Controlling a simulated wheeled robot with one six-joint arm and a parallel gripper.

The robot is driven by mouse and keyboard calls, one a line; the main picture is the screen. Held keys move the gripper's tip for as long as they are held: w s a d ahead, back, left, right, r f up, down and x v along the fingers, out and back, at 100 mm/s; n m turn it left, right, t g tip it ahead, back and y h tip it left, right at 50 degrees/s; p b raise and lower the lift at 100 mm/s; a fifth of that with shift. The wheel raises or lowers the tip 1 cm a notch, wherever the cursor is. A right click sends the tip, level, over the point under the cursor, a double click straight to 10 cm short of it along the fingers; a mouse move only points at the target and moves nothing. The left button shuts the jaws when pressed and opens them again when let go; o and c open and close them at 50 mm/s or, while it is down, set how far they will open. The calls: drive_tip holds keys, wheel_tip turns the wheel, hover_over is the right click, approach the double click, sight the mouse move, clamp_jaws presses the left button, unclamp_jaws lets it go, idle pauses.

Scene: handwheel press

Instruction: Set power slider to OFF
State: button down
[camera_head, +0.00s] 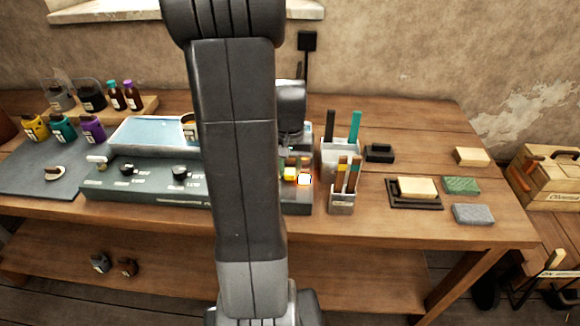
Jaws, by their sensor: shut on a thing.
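The dark green control console (135,182) stands on the workbench, with two black knobs (180,173) and white lettering on its left part. My arm runs down the middle of the view and covers the console's centre. My gripper (295,158) is at the console's right end, only partly visible behind my arm. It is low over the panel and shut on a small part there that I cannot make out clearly.
Holders with brushes and sticks (342,202) stand close to the right of my gripper. A black tray with a cream block (418,188) and several loose blocks lie further right. Bottles (92,130) stand at left. The bench's right front is clear.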

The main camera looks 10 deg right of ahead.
drive_tip(key=s, duration=0.1)
drive_tip(key=s+a, duration=0.1)
drive_tip(key=s, duration=0.3)
drive_tip(key=shift+s+a, duration=0.2)
drive_tip(key=shift+a, duration=0.1)
drive_tip(key=c, duration=1.1)
unclamp_jaws()
drive_tip(key=shift+s, duration=0.15)
drive_tip(key=shift+r, duration=0.35)
wheel_tip(320, 180, up, 13)
drive_tip(key=shift+r, duration=0.1)
